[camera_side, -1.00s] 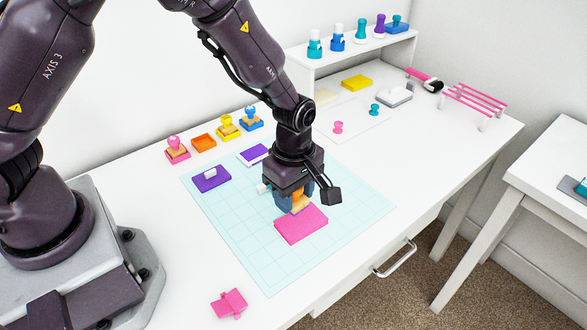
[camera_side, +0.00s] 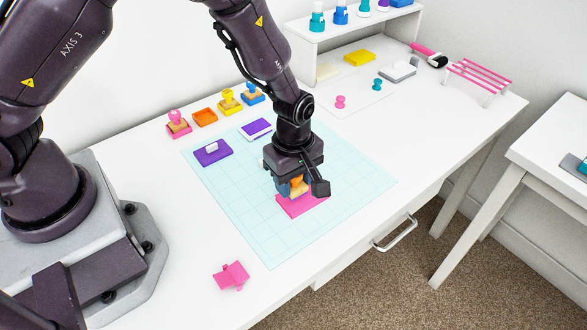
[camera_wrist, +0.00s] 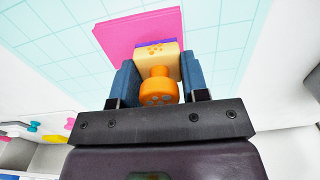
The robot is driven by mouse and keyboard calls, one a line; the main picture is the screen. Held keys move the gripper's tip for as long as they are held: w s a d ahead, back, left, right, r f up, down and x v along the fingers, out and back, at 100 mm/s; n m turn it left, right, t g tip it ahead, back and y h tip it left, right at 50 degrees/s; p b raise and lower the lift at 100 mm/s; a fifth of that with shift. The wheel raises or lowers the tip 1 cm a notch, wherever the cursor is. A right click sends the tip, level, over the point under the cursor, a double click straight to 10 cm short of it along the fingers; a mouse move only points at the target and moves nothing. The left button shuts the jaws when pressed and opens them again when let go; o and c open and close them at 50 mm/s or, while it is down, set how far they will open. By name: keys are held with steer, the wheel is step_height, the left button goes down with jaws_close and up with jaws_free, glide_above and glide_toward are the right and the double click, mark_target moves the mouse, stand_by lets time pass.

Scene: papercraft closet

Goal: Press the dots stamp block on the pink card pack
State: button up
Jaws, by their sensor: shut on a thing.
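The dots stamp block (camera_side: 297,190) has a light wooden base and an orange knob with dots; it also shows in the wrist view (camera_wrist: 157,62), with dots printed on the base and a purple layer along its far lower edge. My gripper (camera_side: 291,188) is shut on it, its blue fingers on either side of the block in the wrist view (camera_wrist: 159,75). The pink card pack (camera_side: 311,207) lies on the cutting mat under the stamp and also shows in the wrist view (camera_wrist: 125,37). The stamp is at or just over the pack's upper side; contact is hidden.
The pale blue grid mat (camera_side: 270,240) is mostly clear. A purple ink pad (camera_side: 256,128) and a purple lid (camera_side: 212,152) lie behind left. Other stamps and an empty orange tray (camera_side: 205,117) line the back. A pink piece (camera_side: 232,276) lies at the front.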

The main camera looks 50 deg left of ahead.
steer(key=shift+f, duration=0.55)
steer(key=shift+s+f, duration=0.1)
steer(key=shift+f, duration=0.8)
stand_by(1.6)
steer(key=o, duration=0.4)
steer(key=shift+c, duration=0.2)
steer(key=c, duration=0.4)
steer(key=shift+o, duration=0.2)
steer(key=shift+r, duration=3.15)
steer(key=shift+s+a, duration=0.25)
steer(key=shift+s, duration=0.7)
steer(key=shift+s+a, duration=0.3)
steer(key=shift+s, duration=0.6)
steer(key=shift+s+a, duration=0.25)
steer(key=shift+s, duration=0.7)
